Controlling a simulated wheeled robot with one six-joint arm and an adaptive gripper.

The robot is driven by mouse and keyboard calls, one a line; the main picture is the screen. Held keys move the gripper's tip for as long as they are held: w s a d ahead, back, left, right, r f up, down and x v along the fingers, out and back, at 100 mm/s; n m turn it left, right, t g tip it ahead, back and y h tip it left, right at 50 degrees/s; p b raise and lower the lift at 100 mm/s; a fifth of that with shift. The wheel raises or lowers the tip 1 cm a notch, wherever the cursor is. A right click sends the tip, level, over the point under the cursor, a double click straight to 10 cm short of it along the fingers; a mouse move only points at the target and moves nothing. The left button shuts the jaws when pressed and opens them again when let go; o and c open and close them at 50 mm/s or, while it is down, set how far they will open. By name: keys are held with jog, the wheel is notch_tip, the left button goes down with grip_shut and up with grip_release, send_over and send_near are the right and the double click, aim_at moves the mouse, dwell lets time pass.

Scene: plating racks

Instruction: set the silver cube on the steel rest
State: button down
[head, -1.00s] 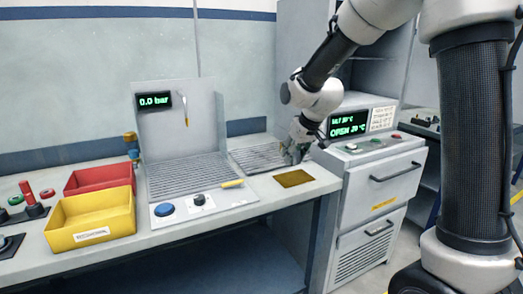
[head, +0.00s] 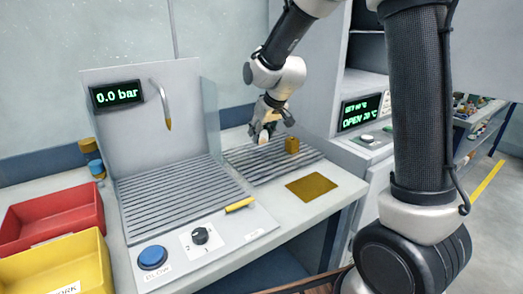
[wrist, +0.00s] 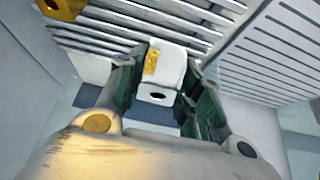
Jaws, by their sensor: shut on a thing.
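My gripper (wrist: 158,95) is shut on a pale silver-white cube (wrist: 168,62) that has a gold patch and a dark round hole on its visible faces. In the head view my gripper (head: 268,118) points down over the back left part of a slatted steel rest (head: 262,173), with the pale cube (head: 263,137) between its fingers. I cannot tell whether the cube touches the slats. A gold cube (head: 292,145) sits on the same rest, just right of my gripper; a gold piece (wrist: 62,8) also shows at the wrist view's top left.
Left of the rest is a station with a slatted bed (head: 180,195), a clear side panel (head: 211,120) and a yellow handle (head: 239,205). A flat brass-coloured plate (head: 312,187) lies in front of the rest. Red (head: 50,221) and yellow (head: 62,262) bins stand at the left.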

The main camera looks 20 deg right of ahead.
notch_tip(320, 180, down, 8)
jog(key=shift+r, duration=0.15)
dwell(0.4)
jog(key=c, duration=1)
grip_release()
jog(key=shift+o, duration=0.2)
jog(key=v, duration=1.2)
jog(key=s+d+r+m, duration=0.1)
jog(key=s+d, duration=0.3)
jog(key=s, duration=0.5)
jog(key=s+d+r+m+g+h, duration=0.1)
jog(key=s+d+r, duration=0.3)
jog(key=s, duration=0.5)
jog(key=s+d+r+m, duration=0.1)
jog(key=s+d, duration=0.3)
jog(key=s, duration=0.5)
jog(key=shift+s+d+r+m+g+h, duration=0.3)
jog(key=shift+s+d+r+h, duration=0.1)
jog(key=shift+r, duration=0.4)
